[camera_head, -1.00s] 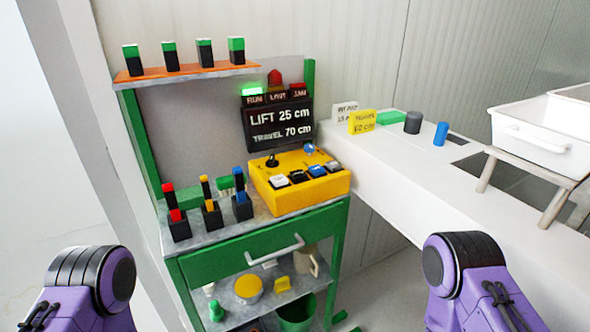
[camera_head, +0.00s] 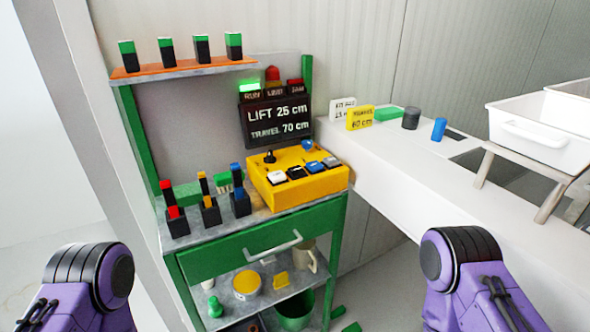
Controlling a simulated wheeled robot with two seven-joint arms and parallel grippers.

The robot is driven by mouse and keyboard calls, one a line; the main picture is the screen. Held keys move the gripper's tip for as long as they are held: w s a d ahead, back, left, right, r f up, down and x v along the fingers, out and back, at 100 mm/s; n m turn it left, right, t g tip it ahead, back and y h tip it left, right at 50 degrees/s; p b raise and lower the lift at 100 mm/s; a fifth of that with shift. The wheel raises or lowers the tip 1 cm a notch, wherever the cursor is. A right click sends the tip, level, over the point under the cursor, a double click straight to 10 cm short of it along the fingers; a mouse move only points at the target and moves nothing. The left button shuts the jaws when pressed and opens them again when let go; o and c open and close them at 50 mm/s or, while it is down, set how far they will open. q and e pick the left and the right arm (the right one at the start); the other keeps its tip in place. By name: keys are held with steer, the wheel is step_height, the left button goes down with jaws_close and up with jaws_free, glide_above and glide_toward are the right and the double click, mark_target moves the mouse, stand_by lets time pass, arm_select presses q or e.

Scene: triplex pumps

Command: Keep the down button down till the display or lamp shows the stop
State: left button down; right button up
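A yellow control box (camera_head: 298,184) sits on the green workbench, with a black joystick (camera_head: 269,157), a blue knob (camera_head: 307,146) and a row of white, black and blue buttons (camera_head: 304,169) on top. I cannot read which button is down. The black display (camera_head: 278,121) behind it reads LIFT 25 cm and TRAVEL 70 cm. Above it, the green RUN lamp (camera_head: 251,88) is lit; the two lamps beside it look dark red or dark. My purple arms show at the lower left and lower right, but both grippers are out of view. Nothing of mine touches the box.
Red, yellow and blue-topped holders (camera_head: 208,203) stand left of the box. A white counter (camera_head: 400,170) at right carries a yellow card (camera_head: 359,118) reading 60 cm, a white card (camera_head: 342,107) and a white bin (camera_head: 539,132). A green drawer (camera_head: 255,243) is below the box.

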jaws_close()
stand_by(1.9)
